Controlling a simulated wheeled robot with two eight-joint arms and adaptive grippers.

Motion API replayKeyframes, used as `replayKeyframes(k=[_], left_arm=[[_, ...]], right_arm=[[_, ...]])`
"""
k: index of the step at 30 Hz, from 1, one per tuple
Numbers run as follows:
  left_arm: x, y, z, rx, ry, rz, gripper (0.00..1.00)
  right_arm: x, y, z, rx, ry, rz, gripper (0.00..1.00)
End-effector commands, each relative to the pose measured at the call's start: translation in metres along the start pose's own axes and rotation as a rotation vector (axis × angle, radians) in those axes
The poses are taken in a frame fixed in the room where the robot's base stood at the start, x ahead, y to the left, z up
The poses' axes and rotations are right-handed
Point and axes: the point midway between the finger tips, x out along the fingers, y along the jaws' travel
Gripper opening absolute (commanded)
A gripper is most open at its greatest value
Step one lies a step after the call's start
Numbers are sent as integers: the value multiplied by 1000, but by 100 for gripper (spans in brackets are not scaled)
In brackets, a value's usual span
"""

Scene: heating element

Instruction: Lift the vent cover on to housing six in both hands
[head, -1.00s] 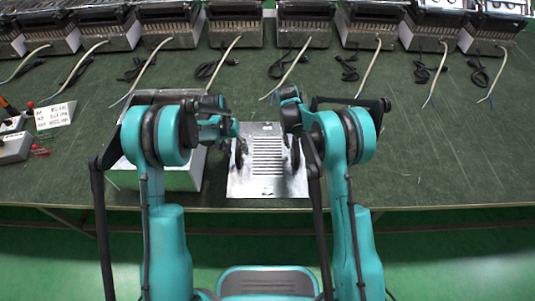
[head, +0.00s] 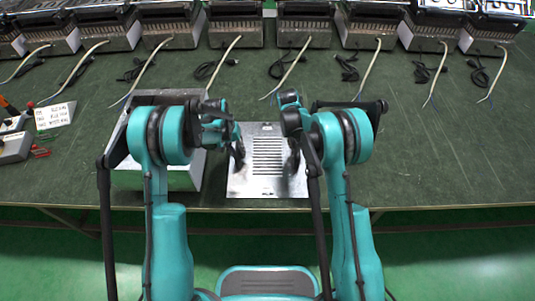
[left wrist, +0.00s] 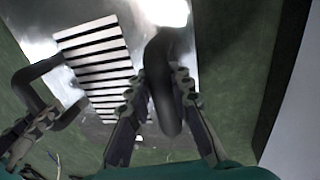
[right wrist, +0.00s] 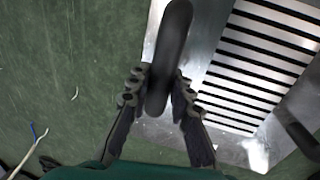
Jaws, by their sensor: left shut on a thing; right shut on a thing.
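The vent cover (head: 267,185) is a shiny metal plate with a column of dark slots and two black handles. It lies at the near edge of the green table, between my arms. My left gripper (head: 237,152) is shut on the left handle, seen close up in the left wrist view (left wrist: 168,110). My right gripper (head: 292,152) is shut on the right handle, seen in the right wrist view (right wrist: 160,90). Several metal housings (head: 234,32) stand in a row at the back; I cannot tell which is number six. My arms hide parts of the handles.
A metal box (head: 158,181) stands just left of the cover, partly behind my left arm. Pale cables (head: 285,72) and black cords run forward from the housings. A labelled sign (head: 55,116) and a grey control box (head: 14,147) are at far left.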

Motion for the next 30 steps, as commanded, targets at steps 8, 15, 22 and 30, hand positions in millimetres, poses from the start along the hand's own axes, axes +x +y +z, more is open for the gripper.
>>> replayKeyframes(k=[8,15,22,30], left_arm=[[-7,1,0,0,0,0,0],[-26,5,0,0,0,0,0],[-46,9,0,0,0,0,0],[-50,10,0,0,0,0,0]], right_arm=[[-7,2,0,0,0,0,0],[-26,5,0,0,0,0,0],[-46,9,0,0,0,0,0],[-50,10,0,0,0,0,0]])
